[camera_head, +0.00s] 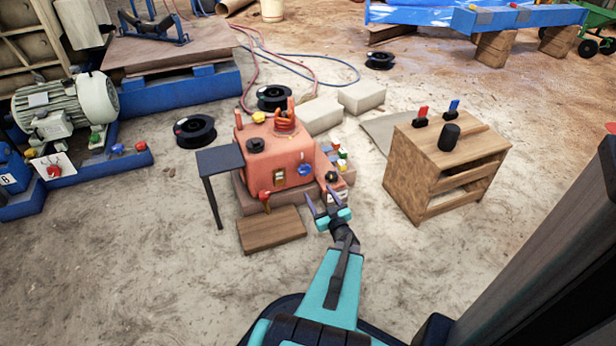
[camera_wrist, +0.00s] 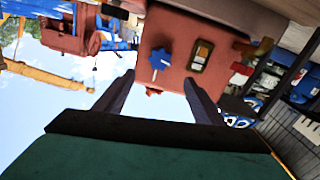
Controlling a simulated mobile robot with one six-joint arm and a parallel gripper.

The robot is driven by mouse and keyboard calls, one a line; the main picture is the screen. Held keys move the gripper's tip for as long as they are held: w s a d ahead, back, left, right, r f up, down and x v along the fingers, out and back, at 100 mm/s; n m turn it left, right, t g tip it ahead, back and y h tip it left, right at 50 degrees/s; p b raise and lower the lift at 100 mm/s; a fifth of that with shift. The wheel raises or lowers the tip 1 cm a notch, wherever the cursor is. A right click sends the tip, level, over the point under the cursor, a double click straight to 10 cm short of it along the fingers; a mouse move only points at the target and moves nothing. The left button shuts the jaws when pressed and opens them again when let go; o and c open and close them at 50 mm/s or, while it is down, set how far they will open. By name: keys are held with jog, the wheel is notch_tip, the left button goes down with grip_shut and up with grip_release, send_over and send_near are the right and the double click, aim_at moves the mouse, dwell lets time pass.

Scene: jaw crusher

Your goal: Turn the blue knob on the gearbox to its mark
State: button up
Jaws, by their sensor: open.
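The gearbox (camera_head: 262,155) is a red-orange box on a low plinth in the middle of the head view. Its blue knob (camera_head: 304,169) sits on the face toward me, right of a small framed window. In the wrist view the blue knob (camera_wrist: 160,59) is star-shaped with a pale pointer line, on the red face of the gearbox (camera_wrist: 185,25). My gripper (camera_head: 321,204) is open and empty, in front of the gearbox and apart from the knob. In the wrist view its two fingers (camera_wrist: 157,95) point toward the knob, which lies beyond and between them.
A wooden stand (camera_head: 440,165) with red and blue handled items and a dark cylinder stands to the right. A small dark table (camera_head: 220,159) and a wooden step (camera_head: 270,229) are beside and before the gearbox. Hoses and black reels lie behind. Bare floor surrounds my arm.

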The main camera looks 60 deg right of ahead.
aim_at(306, 171)
jog(key=shift+d, duration=0.1)
dwell(0.3)
jog(key=b+x, duration=0.5)
jog(key=x, duration=0.8)
jog(key=shift+w+d, duration=0.25)
